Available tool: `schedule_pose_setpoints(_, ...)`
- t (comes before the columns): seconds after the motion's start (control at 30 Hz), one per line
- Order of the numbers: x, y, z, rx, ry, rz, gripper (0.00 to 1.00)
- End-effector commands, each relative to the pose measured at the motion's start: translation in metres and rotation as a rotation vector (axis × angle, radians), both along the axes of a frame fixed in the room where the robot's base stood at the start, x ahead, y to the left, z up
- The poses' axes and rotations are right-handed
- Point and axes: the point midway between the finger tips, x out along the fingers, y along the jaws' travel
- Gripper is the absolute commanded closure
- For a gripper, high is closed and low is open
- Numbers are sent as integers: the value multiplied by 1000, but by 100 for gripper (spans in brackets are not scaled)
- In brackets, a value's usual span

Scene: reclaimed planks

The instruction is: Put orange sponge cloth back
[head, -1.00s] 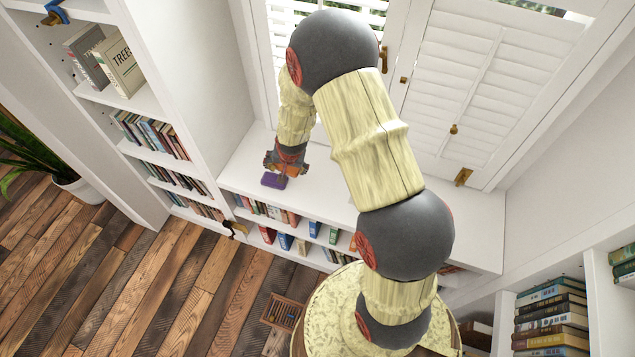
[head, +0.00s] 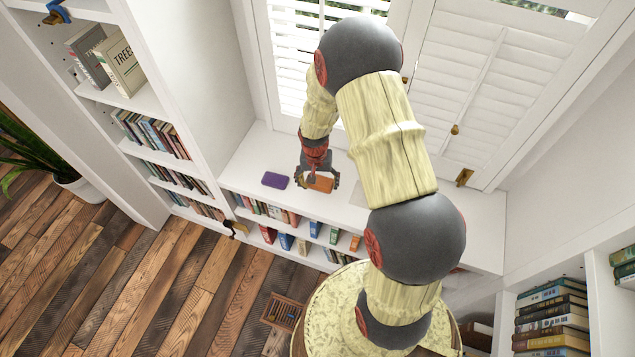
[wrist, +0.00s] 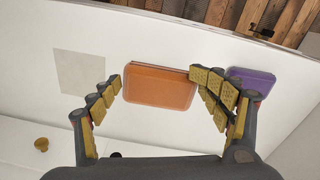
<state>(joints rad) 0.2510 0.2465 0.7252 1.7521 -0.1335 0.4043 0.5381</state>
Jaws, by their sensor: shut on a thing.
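The orange sponge cloth (wrist: 160,87) is a flat rounded block between the two fingers of my gripper (wrist: 156,80) in the wrist view. My gripper is shut on its two ends. In the head view the orange cloth (head: 321,184) shows under my gripper (head: 317,179), over the white shelf top; I cannot tell whether it touches the surface. A purple sponge cloth (head: 275,180) lies on the shelf top just left of it; it shows at the right in the wrist view (wrist: 252,81).
The white shelf top (head: 430,224) runs below shuttered windows and is clear to the right. A pale grey square (wrist: 80,72) lies flat on it. Books fill the shelves below. A tall bookcase (head: 165,85) stands at the left.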

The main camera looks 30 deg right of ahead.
Motion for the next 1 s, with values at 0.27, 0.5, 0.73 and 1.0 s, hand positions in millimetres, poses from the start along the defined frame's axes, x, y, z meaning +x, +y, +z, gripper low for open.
schedule_pose_setpoints(0.27, 0, 1, -24, 0, 0, 0, 63)
schedule_pose_setpoints(0.5, 0, 1, -50, 0, -1, 0, 63)
schedule_pose_setpoints(0.73, 1, 0, -64, 0, -1, 1, 63)
schedule_pose_setpoints(1.0, 1, 0, -65, 0, -2, 0, 63)
